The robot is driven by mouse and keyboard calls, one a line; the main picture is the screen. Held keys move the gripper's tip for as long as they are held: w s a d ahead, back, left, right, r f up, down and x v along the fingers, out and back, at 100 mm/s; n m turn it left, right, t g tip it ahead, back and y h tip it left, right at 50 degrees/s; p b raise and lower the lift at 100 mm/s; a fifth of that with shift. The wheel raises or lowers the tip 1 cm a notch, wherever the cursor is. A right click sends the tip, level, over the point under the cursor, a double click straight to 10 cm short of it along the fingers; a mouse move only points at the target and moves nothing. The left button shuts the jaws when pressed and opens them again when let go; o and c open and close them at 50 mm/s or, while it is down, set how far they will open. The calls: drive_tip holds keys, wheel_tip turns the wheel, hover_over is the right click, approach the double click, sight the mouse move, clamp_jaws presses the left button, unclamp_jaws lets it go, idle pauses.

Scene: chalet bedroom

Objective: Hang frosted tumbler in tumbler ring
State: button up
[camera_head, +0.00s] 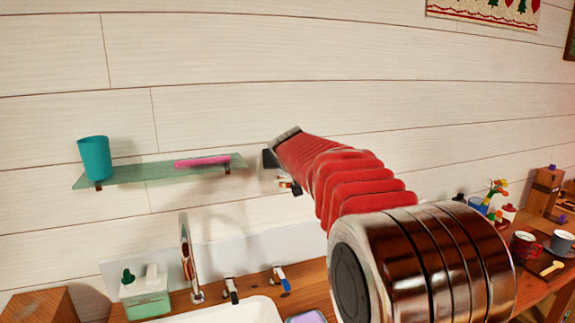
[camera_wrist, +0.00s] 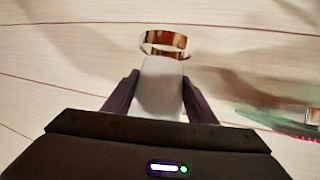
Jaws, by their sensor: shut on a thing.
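The frosted tumbler (camera_wrist: 160,88) is pale and whitish. It sits between the two dark fingers of my gripper (camera_wrist: 160,95), which is shut on it in the wrist view. The shiny copper-coloured tumbler ring (camera_wrist: 165,42) shows just beyond the tumbler's far end, against the wall. The tumbler's far edge overlaps the ring's lower edge in the picture; I cannot tell whether it is inside the ring. In the head view my gripper (camera_head: 269,159) is near the wall, right of the glass shelf, mostly hidden by my red arm. The tumbler is not clearly visible there.
A glass shelf (camera_head: 135,175) on the wall holds a teal cup (camera_head: 94,157) and a pink item (camera_head: 203,161). Below are a tap (camera_head: 187,258), a white basin (camera_head: 225,312) and a green-white box (camera_head: 146,297). Mugs (camera_head: 524,245) stand at the right.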

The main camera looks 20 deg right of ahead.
drive_tip(key=shift+f, duration=1.15)
drive_tip(key=o, duration=1.4)
drive_tip(key=shift+s, duration=0.1)
drive_tip(key=v, duration=1.3)
drive_tip(key=shift+s+a+r, duration=0.1)
drive_tip(key=shift+s+r, duration=0.1)
drive_tip(key=shift+s, duration=0.05)
